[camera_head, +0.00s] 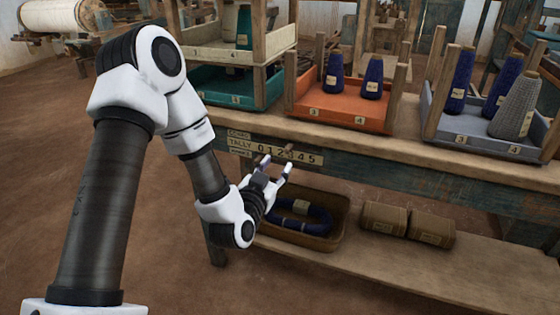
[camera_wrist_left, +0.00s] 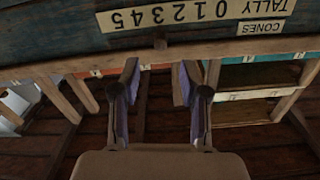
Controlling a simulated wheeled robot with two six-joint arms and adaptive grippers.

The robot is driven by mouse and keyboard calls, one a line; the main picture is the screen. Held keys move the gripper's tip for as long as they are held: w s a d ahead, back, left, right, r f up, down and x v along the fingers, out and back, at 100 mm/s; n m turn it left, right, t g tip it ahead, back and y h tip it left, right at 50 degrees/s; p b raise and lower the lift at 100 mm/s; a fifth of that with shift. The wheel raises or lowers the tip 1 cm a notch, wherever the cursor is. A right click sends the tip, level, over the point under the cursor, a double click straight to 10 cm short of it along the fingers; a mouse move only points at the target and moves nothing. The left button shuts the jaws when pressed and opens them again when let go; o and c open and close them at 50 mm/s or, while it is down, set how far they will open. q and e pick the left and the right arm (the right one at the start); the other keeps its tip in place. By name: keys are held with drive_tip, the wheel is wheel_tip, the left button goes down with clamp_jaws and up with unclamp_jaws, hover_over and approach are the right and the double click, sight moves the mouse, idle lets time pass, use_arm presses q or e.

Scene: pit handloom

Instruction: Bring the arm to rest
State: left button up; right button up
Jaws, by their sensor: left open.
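My left arm comes in from the left in the head view and reaches toward the front of the wooden bench. My left gripper (camera_head: 274,167) is open and empty, just in front of the bench edge below the tally strip (camera_head: 288,154). In the left wrist view the two fingers of the gripper (camera_wrist_left: 158,82) stand apart with nothing between them. My right gripper is not in view.
An orange tray (camera_head: 340,120) and a grey tray (camera_head: 470,146) with yarn cones stand on the bench. A basket (camera_head: 330,243) with a blue skein and two brown boxes (camera_head: 384,218) sit on the lower shelf (camera_head: 400,272). Open floor lies left of the bench.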

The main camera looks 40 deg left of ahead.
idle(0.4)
use_arm(q)
drive_tip(key=s+d+f+m+g+h, duration=0.2)
drive_tip(key=s+d+f+g, duration=0.15)
drive_tip(key=f, duration=0.75)
drive_tip(key=s+d+f+m+g+h, duration=0.1)
drive_tip(key=s+d+f+m+g, duration=0.25)
drive_tip(key=f, duration=0.65)
drive_tip(key=s+d+f+n+g+h, duration=0.1)
drive_tip(key=s+d+f+n+g, duration=0.15)
drive_tip(key=s+f+g, duration=0.55)
drive_tip(key=s+d+f+n+g, duration=0.1)
drive_tip(key=s+d+f, duration=0.3)
drive_tip(key=s, duration=0.9)
wheel_tip(320, 180, up, 25)
drive_tip(key=s+a+n+g+p, duration=0.1)
drive_tip(key=p, duration=2.5)
drive_tip(key=shift+s+n+g, duration=0.3)
drive_tip(key=shift+a, duration=0.1)
